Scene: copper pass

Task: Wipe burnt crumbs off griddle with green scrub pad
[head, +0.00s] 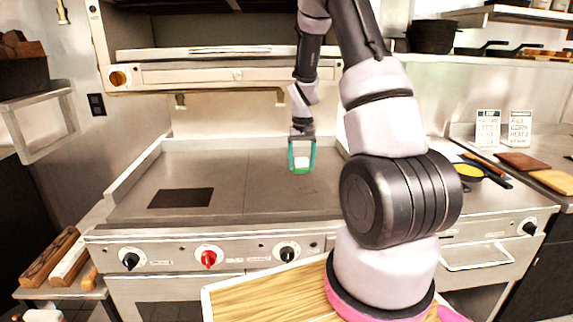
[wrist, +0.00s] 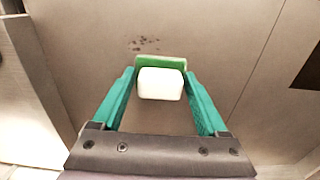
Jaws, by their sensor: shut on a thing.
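The griddle (head: 235,205) is a wide flat grey plate in the head view, and its surface (wrist: 240,60) fills most of the wrist view. My gripper (head: 301,160) is over the right part of the griddle, pointing down. Its teal fingers (wrist: 160,88) are closed on the green scrub pad (wrist: 160,61), which has a white block-shaped upper part. The pad also shows in the head view (head: 301,172). Dark burnt crumbs (wrist: 145,44) lie on the griddle just beyond the pad in the wrist view. I cannot tell whether the pad touches the griddle.
A dark rectangular patch (head: 181,198) is on the griddle's left part. A raised splash wall (head: 135,180) edges the griddle's left side. A shelf unit (head: 200,74) hangs above the back. Control knobs (head: 208,257) line the front. A counter at right holds a yellow-filled pan (head: 468,170) and boards (head: 522,161).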

